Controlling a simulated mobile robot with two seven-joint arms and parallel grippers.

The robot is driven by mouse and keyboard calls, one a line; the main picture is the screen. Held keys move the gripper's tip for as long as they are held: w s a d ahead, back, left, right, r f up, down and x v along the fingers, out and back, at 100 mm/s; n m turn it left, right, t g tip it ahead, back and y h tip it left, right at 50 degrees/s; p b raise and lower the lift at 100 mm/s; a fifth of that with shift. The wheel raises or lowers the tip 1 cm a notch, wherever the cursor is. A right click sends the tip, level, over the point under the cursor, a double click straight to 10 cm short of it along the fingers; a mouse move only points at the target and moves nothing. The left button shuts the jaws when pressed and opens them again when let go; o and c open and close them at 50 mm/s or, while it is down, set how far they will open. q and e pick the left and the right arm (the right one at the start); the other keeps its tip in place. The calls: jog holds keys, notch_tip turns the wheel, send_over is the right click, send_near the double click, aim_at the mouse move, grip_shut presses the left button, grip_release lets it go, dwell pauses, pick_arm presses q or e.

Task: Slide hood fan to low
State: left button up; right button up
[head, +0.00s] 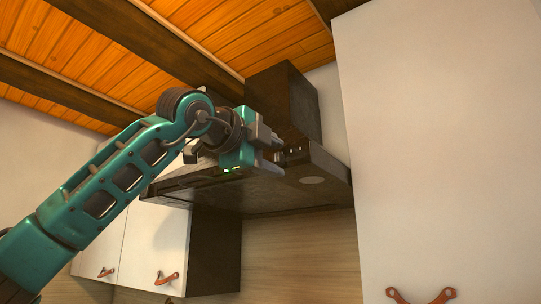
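The dark range hood (262,193) hangs on the wall in the middle of the head view, with its chimney (287,100) rising to the ceiling. A small control strip (294,155) shows on its front edge, just right of my gripper. The fan slider itself is too small to make out. My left gripper (279,155) is in front of the hood with its two grey fingers apart and nothing seen between them. The fingertips are close to the control strip; I cannot tell whether they touch it. My arm hides part of the hood's front. My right gripper is not in view.
A tall white cabinet door (435,140) with a leather pull (421,296) fills the right side. White cabinets (158,240) with leather pulls (166,278) are behind and below my arm. Dark beams (130,38) cross the orange wooden ceiling.

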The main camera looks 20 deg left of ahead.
pick_arm(q)
jog(key=b+v, duration=0.3)
jog(key=v, duration=1)
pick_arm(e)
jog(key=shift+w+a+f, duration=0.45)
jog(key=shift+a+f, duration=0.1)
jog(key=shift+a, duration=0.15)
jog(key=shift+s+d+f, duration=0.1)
